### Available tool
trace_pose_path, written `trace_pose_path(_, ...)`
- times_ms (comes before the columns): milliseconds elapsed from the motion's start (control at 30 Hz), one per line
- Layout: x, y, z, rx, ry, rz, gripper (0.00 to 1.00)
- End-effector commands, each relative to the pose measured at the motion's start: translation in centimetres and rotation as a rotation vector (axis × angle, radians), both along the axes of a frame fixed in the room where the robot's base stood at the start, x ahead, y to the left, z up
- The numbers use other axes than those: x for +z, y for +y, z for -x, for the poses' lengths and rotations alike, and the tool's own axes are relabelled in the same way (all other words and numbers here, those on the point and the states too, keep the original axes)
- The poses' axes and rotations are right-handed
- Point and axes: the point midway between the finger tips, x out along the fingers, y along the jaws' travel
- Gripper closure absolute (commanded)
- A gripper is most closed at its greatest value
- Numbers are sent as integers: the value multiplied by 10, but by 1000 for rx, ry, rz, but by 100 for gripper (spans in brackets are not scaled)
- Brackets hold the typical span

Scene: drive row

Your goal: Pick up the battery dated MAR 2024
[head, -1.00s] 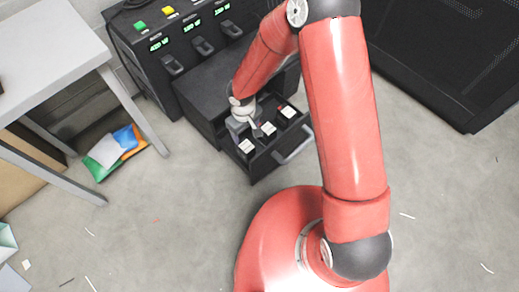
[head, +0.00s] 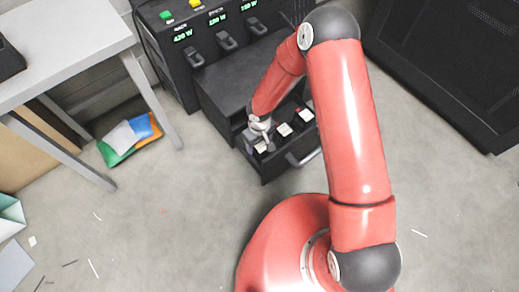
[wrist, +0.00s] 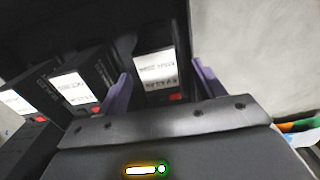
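An open drawer (head: 303,158) holds a row of black batteries with white labels and red marks. In the wrist view, one battery (wrist: 157,72) lies between my gripper's two purple fingers, with a gap on each side. Its label print is too blurred to read. A second battery (wrist: 75,88) and a third battery (wrist: 20,102) are to its left, their dates also unreadable. My gripper (wrist: 162,88) is open and empty. In the head view, my gripper (head: 261,130) is low over the leftmost battery (head: 262,147) and partly hides it.
The black cabinet (head: 220,75) with switches and green wattage displays stands behind the drawer. A grey table (head: 75,40) is at left, with coloured packets (head: 130,138) beneath it. A black mesh panel (head: 450,60) is at right. The floor in front has small scraps.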

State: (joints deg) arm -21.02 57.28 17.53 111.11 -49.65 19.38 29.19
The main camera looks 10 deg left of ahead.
Motion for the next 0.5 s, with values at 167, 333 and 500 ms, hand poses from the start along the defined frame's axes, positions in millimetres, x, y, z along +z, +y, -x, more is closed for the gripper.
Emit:
trace_pose_path(167, 0, 0, 0, 0, 0, 0, 54)
trace_pose_path(333, 0, 0, 0, 0, 0, 0, 76)
trace_pose_path(500, 0, 0, 0, 0, 0, 0, 99)
